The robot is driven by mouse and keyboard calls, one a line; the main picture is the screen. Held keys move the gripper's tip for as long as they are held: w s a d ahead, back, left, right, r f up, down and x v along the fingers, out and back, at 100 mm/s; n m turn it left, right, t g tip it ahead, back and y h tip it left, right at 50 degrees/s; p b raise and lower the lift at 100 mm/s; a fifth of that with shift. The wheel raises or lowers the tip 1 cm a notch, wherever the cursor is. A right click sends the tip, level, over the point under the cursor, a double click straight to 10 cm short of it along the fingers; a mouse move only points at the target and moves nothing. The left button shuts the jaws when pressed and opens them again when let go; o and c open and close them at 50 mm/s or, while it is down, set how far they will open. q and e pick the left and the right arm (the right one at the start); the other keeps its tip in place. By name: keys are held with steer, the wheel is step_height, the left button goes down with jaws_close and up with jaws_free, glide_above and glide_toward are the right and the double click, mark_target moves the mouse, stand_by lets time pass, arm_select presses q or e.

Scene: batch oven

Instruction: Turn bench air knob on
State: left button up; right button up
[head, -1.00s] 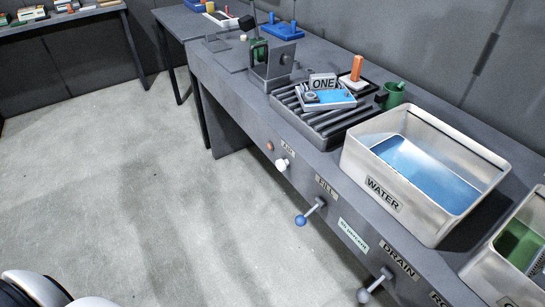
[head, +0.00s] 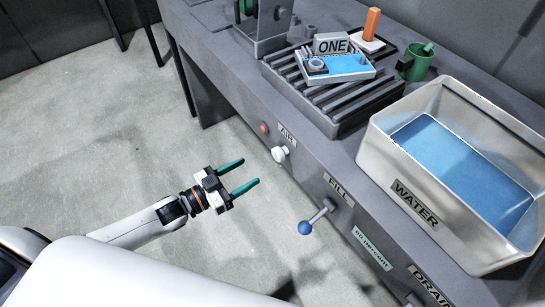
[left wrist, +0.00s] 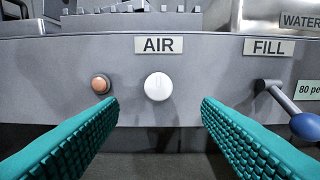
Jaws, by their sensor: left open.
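The white air knob (head: 280,154) sits on the bench's front panel, just below the AIR label (head: 287,134). In the left wrist view the knob (left wrist: 158,87) is round and white, with a faint mark near its top, under the AIR label (left wrist: 160,45). My left gripper (head: 244,174) is open and empty, with teal fingers pointing at the panel. It is in front of the knob and apart from it. In the left wrist view the knob appears between the two fingers, beyond their tips. My right gripper is not in view.
An orange-brown button (left wrist: 100,84) is left of the knob. The blue-balled FILL lever (head: 305,227) sticks out to the right. A WATER tank (head: 440,160) and a slatted rack (head: 335,105) stand on the bench. The floor before the panel is clear.

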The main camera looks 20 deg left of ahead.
mark_target(275, 156)
arm_select(q)
steer(key=x, duration=0.9)
steer(key=shift+w+d, duration=0.15)
steer(key=shift+w, duration=0.2)
steer(key=shift+c, duration=0.5)
steer(key=c, duration=0.9)
